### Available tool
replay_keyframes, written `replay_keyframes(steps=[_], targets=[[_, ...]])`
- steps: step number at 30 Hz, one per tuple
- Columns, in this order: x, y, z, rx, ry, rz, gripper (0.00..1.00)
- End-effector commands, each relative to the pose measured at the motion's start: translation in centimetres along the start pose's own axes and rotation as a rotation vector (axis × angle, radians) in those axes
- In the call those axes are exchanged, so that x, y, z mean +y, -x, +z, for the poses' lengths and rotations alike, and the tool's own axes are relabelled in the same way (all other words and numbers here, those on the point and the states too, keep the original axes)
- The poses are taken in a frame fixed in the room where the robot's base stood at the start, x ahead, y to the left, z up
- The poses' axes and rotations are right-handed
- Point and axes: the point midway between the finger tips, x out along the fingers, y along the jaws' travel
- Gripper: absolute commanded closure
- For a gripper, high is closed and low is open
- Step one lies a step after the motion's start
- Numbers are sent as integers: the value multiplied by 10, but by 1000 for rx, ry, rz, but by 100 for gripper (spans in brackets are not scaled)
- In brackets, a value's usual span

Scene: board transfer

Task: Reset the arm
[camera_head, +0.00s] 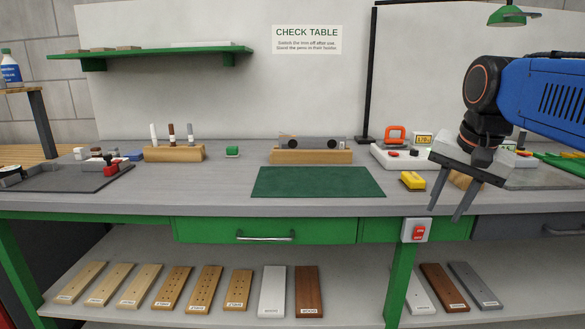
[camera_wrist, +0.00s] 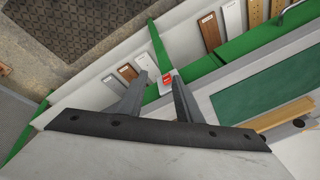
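My gripper (camera_head: 451,208) hangs at the right in the head view, in front of the table's front edge. Its two grey fingers point down and are spread apart with nothing between them. My gripper also shows in the wrist view (camera_wrist: 159,92), its fingers apart over the edge of the table and the lower shelf. The red switch (camera_head: 419,232) on a white plate sits on the table's front, to the left of my fingertips in the head view. The red switch shows just beyond the fingers in the wrist view (camera_wrist: 168,79).
A green mat (camera_head: 318,182) lies bare on the table (camera_head: 220,202). A yellow block (camera_head: 412,181) lies left of my gripper. A wooden block with pens (camera_head: 174,154) and a wooden stand (camera_head: 311,156) stand behind. Several boards lie on the lower shelf (camera_head: 345,290).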

Motion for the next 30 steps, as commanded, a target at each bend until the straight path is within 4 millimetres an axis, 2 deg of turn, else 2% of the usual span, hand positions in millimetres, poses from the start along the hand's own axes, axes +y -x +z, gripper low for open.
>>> replay_keyframes(steps=[3,21,25,30], targets=[[15,-17,27,11,94,-9,68],[92,-122,151,73,578,-38,68],[103,-139,168,83,645,-41,68],[109,-148,176,90,684,-42,68]])
